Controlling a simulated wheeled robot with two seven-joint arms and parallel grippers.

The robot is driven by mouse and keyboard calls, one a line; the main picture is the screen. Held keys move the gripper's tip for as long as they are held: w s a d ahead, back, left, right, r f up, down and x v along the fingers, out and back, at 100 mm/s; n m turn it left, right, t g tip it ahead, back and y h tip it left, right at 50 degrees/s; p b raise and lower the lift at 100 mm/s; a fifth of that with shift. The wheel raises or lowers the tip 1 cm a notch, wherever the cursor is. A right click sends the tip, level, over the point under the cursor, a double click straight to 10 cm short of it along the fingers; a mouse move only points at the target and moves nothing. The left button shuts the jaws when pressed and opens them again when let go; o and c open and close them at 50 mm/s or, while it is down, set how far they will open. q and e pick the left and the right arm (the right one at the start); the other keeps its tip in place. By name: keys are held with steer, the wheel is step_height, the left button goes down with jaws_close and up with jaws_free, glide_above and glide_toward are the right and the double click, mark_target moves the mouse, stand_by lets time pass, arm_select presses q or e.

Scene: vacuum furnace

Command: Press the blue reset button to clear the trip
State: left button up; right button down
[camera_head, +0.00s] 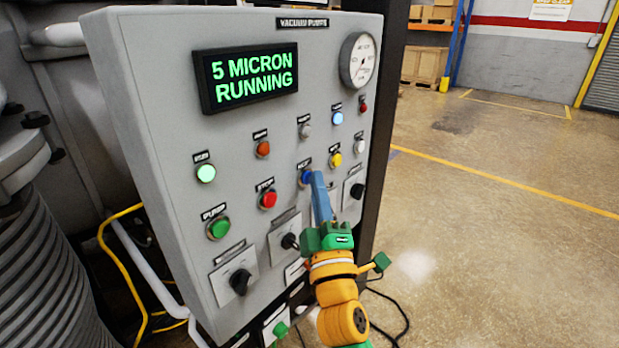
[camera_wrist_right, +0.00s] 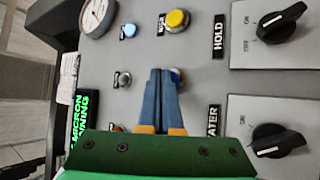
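The blue reset button (camera_head: 305,177) is on the grey vacuum pump panel (camera_head: 150,90), right of the red button. My right gripper (camera_head: 316,180) has its blue fingertips at this button, at or very near its face; contact cannot be told. In the right wrist view the two blue fingers (camera_wrist_right: 162,80) are together with nothing between them. The blue button (camera_wrist_right: 177,76) shows partly behind them there. The display (camera_head: 248,77) reads "5 MICRON RUNNING" in green. My left gripper is not in view.
A yellow button (camera_head: 335,160) and a black selector knob (camera_head: 290,241) are close to my fingers. A red button (camera_head: 268,199) and a green button (camera_head: 219,228) sit to the left. A gauge (camera_head: 358,61) is at the top right. The floor to the right is open.

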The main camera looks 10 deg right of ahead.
steer(key=shift+s+d+p, duration=0.3)
steer(key=shift+s+p, duration=0.05)
steer(key=shift+s, duration=0.25)
steer(key=s+d+p, duration=0.1)
steer(key=s, duration=0.1)
steer(key=s+d, duration=0.2)
steer(key=shift+p, duration=0.35)
stand_by(0.3)
